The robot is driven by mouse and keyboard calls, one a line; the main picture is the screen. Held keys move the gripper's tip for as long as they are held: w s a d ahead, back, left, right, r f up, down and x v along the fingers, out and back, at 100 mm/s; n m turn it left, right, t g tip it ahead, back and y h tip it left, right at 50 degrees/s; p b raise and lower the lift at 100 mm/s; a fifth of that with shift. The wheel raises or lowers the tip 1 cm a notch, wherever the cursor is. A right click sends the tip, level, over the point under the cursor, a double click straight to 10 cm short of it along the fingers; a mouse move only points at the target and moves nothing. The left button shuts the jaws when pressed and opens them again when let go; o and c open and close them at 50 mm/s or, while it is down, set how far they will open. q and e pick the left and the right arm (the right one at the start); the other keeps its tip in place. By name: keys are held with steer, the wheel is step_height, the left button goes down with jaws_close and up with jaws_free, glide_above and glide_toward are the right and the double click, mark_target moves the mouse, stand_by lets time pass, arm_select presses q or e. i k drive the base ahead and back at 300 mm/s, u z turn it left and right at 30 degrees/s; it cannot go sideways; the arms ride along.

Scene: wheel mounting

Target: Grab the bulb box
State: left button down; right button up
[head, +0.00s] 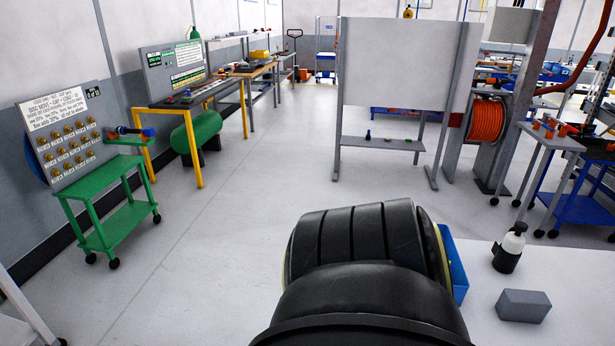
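No object here is clearly marked as the bulb box. A plain grey box (523,305) lies on the white surface (575,275) at the lower right. A blue box-like thing (456,270) shows only its right part behind a large black shape; the rest is hidden. I cannot tell whether either is the bulb box. Neither of my grippers is in view.
A large black rounded, grooved shape (365,240) fills the lower middle; I cannot tell what it is. A dark bottle with a white upper part (510,248) stands behind the grey box. A green cart (115,215) stands at left. Open floor (210,260) lies between.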

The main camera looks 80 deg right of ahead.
mark_target(519, 305)
steer(key=k, duration=2.45)
steer(key=z, duration=0.5)
